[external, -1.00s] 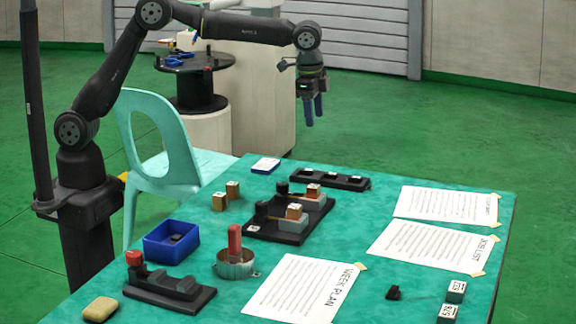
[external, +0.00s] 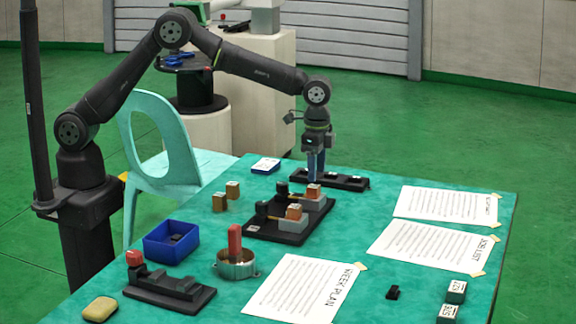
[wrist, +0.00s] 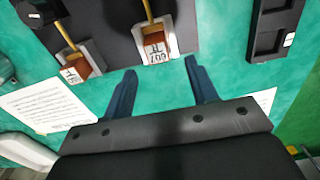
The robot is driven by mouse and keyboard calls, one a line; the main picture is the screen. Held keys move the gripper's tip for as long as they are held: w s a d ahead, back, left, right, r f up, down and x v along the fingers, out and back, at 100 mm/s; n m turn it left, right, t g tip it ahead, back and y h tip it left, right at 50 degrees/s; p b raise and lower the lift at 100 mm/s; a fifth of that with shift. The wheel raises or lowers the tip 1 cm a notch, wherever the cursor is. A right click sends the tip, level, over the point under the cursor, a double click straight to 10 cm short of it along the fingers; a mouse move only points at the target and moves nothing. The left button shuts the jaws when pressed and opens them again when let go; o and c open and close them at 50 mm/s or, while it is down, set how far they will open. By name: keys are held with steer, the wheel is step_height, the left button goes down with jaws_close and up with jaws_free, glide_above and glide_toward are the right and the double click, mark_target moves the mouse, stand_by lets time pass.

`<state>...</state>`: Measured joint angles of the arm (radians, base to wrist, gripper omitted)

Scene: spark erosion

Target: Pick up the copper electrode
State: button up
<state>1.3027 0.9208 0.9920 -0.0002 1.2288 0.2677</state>
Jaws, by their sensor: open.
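Several small copper-coloured blocks are in view; I cannot tell which one is the copper electrode. Two stand loose on the green table, a front block (external: 219,202) and a back block (external: 232,190). Two more sit on grey seats of the black fixture (external: 270,232), a near block (external: 294,212) and a far block (external: 313,191). In the wrist view two labelled copper blocks show, one near the centre (wrist: 155,48) and one at left (wrist: 75,71). My gripper (external: 316,175) is open and empty, above the far block, fingers down. Its fingertips (wrist: 160,68) are apart, just below the centre block in the picture.
A black rack (external: 343,182) with white labels lies close behind my gripper. A red block (external: 235,241) stands in a metal cup (external: 236,266). A blue bin (external: 170,243), a black clamp (external: 168,290) and taped papers (external: 302,290) lie around. A teal chair (external: 160,130) is at left.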

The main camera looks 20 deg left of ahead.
mark_target(314, 186)
steer(key=f, duration=0.5)
steer(key=shift+s+a+f, duration=0.15)
steer(key=shift+a, duration=0.2)
jaws_close()
